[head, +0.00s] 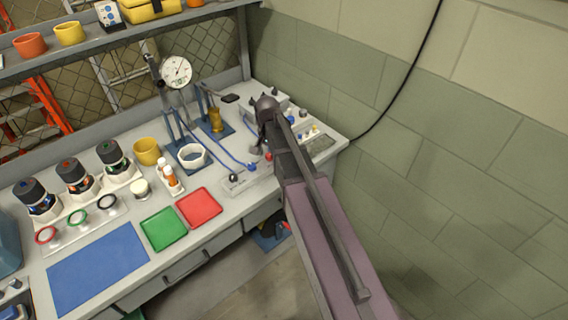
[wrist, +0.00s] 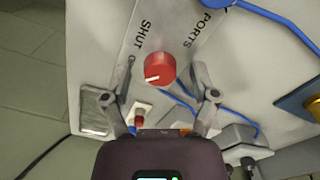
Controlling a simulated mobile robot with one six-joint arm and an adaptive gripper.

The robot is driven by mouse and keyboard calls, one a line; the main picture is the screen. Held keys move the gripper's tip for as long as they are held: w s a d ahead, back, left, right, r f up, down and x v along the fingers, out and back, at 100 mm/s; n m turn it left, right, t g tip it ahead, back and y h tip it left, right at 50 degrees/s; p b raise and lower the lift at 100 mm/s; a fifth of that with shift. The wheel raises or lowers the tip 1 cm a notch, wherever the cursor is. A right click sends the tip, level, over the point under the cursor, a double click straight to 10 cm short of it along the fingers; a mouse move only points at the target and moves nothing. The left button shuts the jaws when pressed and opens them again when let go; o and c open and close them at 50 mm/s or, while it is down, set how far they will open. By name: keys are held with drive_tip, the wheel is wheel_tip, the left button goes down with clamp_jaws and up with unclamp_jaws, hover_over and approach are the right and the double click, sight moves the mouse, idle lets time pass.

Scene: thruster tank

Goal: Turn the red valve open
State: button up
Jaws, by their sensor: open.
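The red valve (wrist: 160,67) is a round knob on a pale plate in the wrist view. A white mark on it points to the lower left of the picture. The plate reads SHUT at upper left of the knob and PORTS at upper right. My gripper (wrist: 164,66) is open, with one finger on each side of the knob. Gaps show between knob and fingers; I cannot tell the height of the fingertips over the plate. In the head view a small red spot beside my arm (head: 268,156) looks like the knob, and my arm hides much of that corner.
Blue tubing (wrist: 278,20) runs past the plate. A small red-topped part (wrist: 139,121) stands close to my left finger. In the head view a dial gauge (head: 176,72), white ring (head: 192,155) and red tray (head: 199,208) stand left of my arm. A block wall (head: 450,130) is at right.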

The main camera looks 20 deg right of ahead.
sight(269, 154)
drive_tip(key=m, duration=0.5)
drive_tip(key=shift+m, duration=0.4)
wheel_tip(269, 154, up, 14)
drive_tip(key=p, duration=1.4)
drive_tip(key=s+f+n+b, duration=0.2)
drive_tip(key=s+n, duration=1.1)
drive_tip(key=s, duration=0.4)
drive_tip(key=shift+d+f, duration=0.1)
idle(2.2)
